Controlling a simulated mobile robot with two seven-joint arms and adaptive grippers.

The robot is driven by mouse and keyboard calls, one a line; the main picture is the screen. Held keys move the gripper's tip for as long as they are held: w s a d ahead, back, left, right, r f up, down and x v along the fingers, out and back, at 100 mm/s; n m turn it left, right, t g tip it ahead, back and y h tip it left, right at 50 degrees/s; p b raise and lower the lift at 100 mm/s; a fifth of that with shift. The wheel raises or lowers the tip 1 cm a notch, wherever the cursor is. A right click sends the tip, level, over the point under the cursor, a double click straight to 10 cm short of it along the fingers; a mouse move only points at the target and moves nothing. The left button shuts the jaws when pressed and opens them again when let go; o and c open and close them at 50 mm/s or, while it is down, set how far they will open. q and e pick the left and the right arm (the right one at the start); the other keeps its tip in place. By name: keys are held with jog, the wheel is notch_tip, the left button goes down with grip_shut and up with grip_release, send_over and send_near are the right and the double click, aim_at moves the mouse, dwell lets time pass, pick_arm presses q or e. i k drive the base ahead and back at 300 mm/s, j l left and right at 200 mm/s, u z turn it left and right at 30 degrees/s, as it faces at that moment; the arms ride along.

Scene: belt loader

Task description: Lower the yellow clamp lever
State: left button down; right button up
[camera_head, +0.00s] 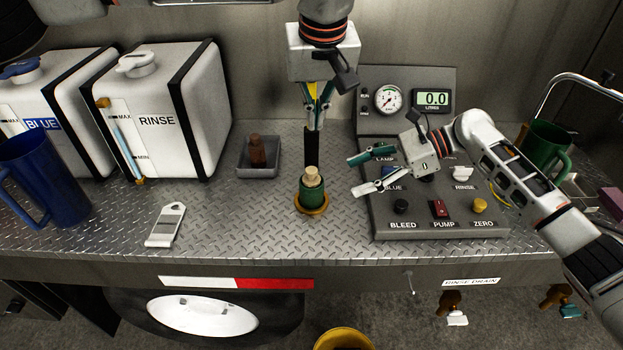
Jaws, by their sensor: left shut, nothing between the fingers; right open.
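A yellow piece (313,88), probably the clamp lever, shows as a narrow sliver behind the fingers of my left gripper (318,122). The gripper hides most of it, so its angle cannot be told. My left gripper points down at the upper middle, shut and empty, in front of the top of a black post (311,148). Whether it touches the lever is unclear. Below the post a green vessel (312,191) with a cork-coloured top stands on a yellow-orange ring. My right gripper (358,174) is open and empty over the left part of the control panel (440,222).
A grey tray (243,172) holds a brown bottle left of the post. A RINSE tank (180,125), a BLUE tank and a blue jug (52,180) stand left. A pale slotted tool (166,225) lies in front. A green mug (540,150) stands right. The front-middle bench is mostly clear.

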aim_at(312, 86)
jog(key=k, duration=1)
